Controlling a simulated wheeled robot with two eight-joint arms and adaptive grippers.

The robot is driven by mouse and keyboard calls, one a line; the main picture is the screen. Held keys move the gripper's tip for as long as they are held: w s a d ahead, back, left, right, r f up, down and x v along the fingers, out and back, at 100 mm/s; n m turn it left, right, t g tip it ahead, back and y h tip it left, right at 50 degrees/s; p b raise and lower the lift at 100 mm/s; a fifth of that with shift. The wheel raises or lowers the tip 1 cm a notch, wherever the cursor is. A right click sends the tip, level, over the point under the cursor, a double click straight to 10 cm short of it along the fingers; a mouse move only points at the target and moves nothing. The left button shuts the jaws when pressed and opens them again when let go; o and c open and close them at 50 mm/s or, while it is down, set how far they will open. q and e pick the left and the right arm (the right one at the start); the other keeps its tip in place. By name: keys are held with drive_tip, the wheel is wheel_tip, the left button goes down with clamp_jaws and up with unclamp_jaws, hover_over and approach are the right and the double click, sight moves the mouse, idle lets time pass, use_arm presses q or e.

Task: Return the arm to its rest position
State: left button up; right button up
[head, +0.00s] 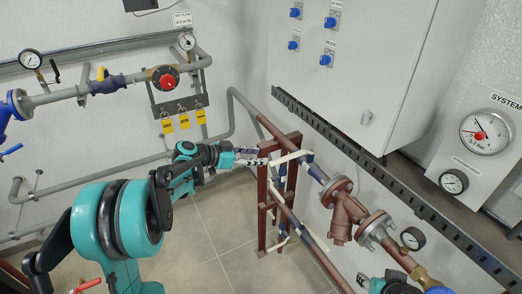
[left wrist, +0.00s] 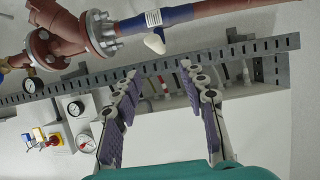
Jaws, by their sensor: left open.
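My left arm reaches in from the left in the head view, bent at a large teal joint. My left gripper (head: 262,156) is in front of the dark red pipe stand (head: 291,185), near a white lever on it. In the left wrist view the left gripper (left wrist: 159,68) has its two fingers spread wide with nothing between them. I cannot tell whether a finger touches the stand or lever. Part of my right arm shows at the lower right edge of the head view.
A dark red pipe with a flanged strainer (head: 345,215) runs right of the stand. A slotted cable tray (head: 385,178) passes under the grey cabinet (head: 345,70). A valve with a red knob (head: 166,78) is on the left wall pipe. Tiled floor (head: 190,240) is open below.

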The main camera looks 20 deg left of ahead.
use_arm(q)
drive_tip(key=s+d+f+n+g+y+b, duration=0.1)
drive_tip(key=s+d+f+n+y+b, duration=0.15)
drive_tip(key=s, duration=0.55)
drive_tip(key=s+d+f+n+g+y+b, duration=0.1)
drive_tip(key=s+d+f+n+y+b, duration=0.2)
drive_tip(key=s, duration=0.6)
drive_tip(key=s+a+f+n+y+b, duration=0.1)
drive_tip(key=s+f+n+y+b, duration=0.1)
drive_tip(key=s+f, duration=0.2)
drive_tip(key=s+a+f+n+y+b, duration=0.1)
drive_tip(key=s+f, duration=0.4)
drive_tip(key=s, duration=0.6)
drive_tip(key=shift+a+n+y+b, duration=0.3)
drive_tip(key=shift+n+y+b, duration=0.15)
drive_tip(key=shift+y+b, duration=0.25)
